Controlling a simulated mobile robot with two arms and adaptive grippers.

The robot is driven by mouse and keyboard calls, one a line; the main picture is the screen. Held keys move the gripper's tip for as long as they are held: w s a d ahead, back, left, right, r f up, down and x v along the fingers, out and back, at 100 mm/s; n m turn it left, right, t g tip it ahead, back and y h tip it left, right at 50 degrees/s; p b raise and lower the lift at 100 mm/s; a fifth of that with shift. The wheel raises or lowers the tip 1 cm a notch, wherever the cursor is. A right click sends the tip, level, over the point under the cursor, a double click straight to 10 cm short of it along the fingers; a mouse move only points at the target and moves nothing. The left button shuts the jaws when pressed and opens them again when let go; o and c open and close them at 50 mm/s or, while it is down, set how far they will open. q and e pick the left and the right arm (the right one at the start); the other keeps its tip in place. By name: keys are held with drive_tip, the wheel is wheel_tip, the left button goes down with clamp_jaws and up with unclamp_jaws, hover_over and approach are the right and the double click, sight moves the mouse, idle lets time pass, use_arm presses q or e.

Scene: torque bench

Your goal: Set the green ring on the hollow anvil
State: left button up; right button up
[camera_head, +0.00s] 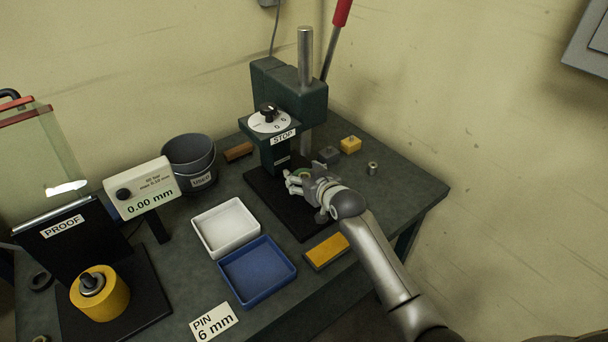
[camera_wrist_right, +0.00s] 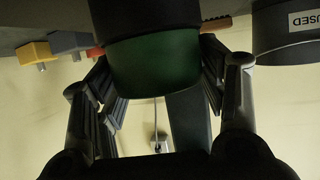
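My right gripper (camera_head: 297,180) is at the foot of the dark green press, over its black base plate (camera_head: 268,205). In the right wrist view, a dark green round piece (camera_wrist_right: 155,60), which I take for the green ring, fills the space between the two fingers, which lie against its sides. In the head view only a small greenish arc (camera_head: 304,171) of it shows behind the fingers. I cannot make out the hollow anvil; the hand covers the spot under the press ram. My left gripper is not in view.
The press (camera_head: 290,90) stands close behind the hand. A grey block (camera_head: 329,154), a yellow block (camera_head: 350,145) and a small metal part (camera_head: 372,168) lie to the right. A white tray (camera_head: 226,227), a blue tray (camera_head: 257,270) and a yellow bar (camera_head: 326,251) lie in front.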

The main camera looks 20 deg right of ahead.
drive_tip(key=shift+o, duration=0.9)
drive_tip(key=shift+r, duration=0.1)
drive_tip(key=shift+r, duration=0.4)
drive_tip(key=shift+s, duration=0.4)
drive_tip(key=v, duration=1.1)
drive_tip(key=shift+s+d, duration=0.1)
